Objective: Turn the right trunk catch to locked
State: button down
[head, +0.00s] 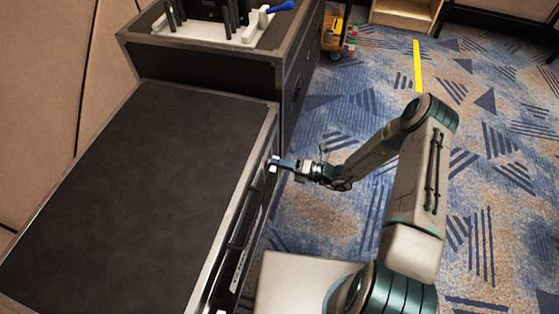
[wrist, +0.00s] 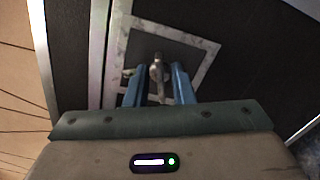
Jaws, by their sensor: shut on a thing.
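A large black trunk (head: 150,170) with metal edges stands at the left in the head view. My gripper (head: 273,163) reaches its front side near the far right corner. In the wrist view a metal catch (wrist: 157,68) sits within a square, light metal plate (wrist: 205,60) on the dark trunk face. My gripper (wrist: 157,88) has its two blue fingers on either side of the catch's knob and is shut on it. The lower part of the catch is partly hidden between the fingers. I cannot tell its exact turn position.
A second black case (head: 210,65) behind carries a white tray (head: 205,30) with dark upright parts and a blue-handled tool (head: 280,7). A yellow cart (head: 337,35) stands at the back. Patterned carpet (head: 500,190) is open at the right.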

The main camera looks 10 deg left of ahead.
jog(key=shift+f+m+p, duration=0.15)
jog(key=shift+m+p, duration=0.35)
jog(key=shift+m, duration=1.7)
jog(key=c, duration=1.6)
grip_release()
jog(key=d, duration=0.4)
jog(key=s+d+p, duration=0.1)
jog(key=d, duration=0.4)
jog(key=s+d, duration=0.1)
jog(key=d, duration=0.3)
jog(key=shift+d+p, duration=0.3)
jog(key=shift+d, duration=0.1)
